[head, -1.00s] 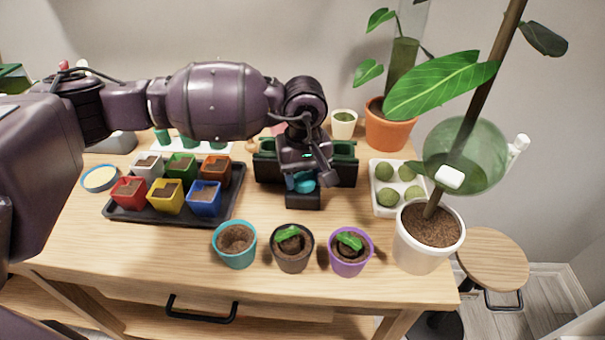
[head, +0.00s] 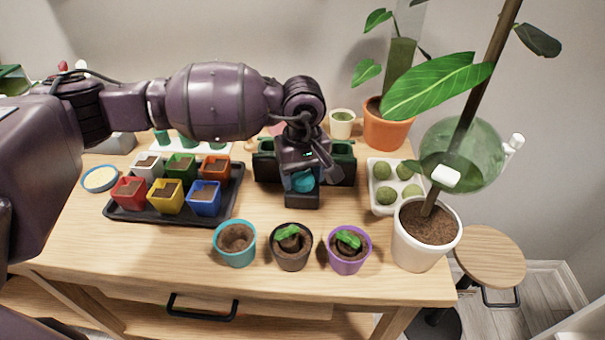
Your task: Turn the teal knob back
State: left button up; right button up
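The teal knob (head: 304,181) is on the front of a dark device (head: 302,199) near the middle of the table. My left gripper (head: 307,172) comes down over the knob from above, at its upper edge. The gripper's body and wrist cover the top of the knob and part of the device. I cannot tell whether its fingers are closed on the knob or only around it. My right gripper is not in view.
A black tray (head: 233,207) with several small coloured pots lies to the left. A teal pot (head: 235,258), a black pot (head: 292,260) and a purple pot (head: 348,264) stand in front. A white tray (head: 383,209) and a white planter (head: 418,251) stand to the right. Bare wood lies at the front left.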

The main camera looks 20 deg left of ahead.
aim_at(303, 174)
pick_arm(q)
notch_tip(303, 174, up, 10)
jog(key=shift+f+p, duration=0.15)
jog(key=shift+p, duration=0.4)
jog(key=shift+r, duration=0.55)
